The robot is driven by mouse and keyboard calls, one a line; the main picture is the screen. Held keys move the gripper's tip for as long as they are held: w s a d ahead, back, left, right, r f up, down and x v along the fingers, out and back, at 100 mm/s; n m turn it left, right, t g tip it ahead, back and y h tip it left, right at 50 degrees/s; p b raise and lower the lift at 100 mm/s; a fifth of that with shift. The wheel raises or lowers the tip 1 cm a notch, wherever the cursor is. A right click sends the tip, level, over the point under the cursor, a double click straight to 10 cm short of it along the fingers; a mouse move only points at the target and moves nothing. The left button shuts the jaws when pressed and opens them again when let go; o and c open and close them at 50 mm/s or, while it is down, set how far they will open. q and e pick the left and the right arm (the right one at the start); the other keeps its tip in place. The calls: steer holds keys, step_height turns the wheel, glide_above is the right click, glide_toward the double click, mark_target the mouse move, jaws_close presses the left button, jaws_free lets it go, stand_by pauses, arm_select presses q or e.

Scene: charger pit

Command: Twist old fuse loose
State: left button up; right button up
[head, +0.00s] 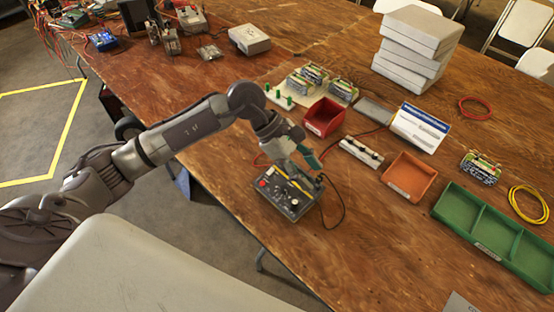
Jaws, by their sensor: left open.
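A dark control box (289,203) with a red button, a yellow strip and small knobs on its top sits near the table's front edge. My left gripper (306,174) is open and points down over the box's far right part, with its fingers very close to the top. I cannot tell whether they touch it. No fuse can be made out on the box; the gripper hides part of its top. My right gripper is not in view.
A red bin (324,117), an orange tray (410,177) and a green compartment tray (496,236) stand on the wooden table (376,244). A white strip with black parts (361,152) and a white sign (420,127) lie beyond the box. Dark cable runs beside it. The front right tabletop is mostly clear.

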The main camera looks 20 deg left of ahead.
mark_target(295, 202)
arm_select(q)
steer(key=a+f+m+y, duration=0.15)
steer(key=a+y, duration=0.25)
steer(key=a, duration=0.4)
steer(key=shift+n, duration=0.25)
steer(key=p+x, duration=0.1)
steer(key=x, duration=0.5)
steer(key=p+x, duration=0.2)
steer(key=x, duration=0.4)
steer(key=shift+w+d+f, duration=0.2)
steer(key=shift+d+f, duration=0.1)
steer(key=shift+f, duration=0.05)
steer(key=shift+d+f, duration=0.15)
steer(key=shift+f, duration=0.4)
steer(key=c, duration=0.9)
jaws_close()
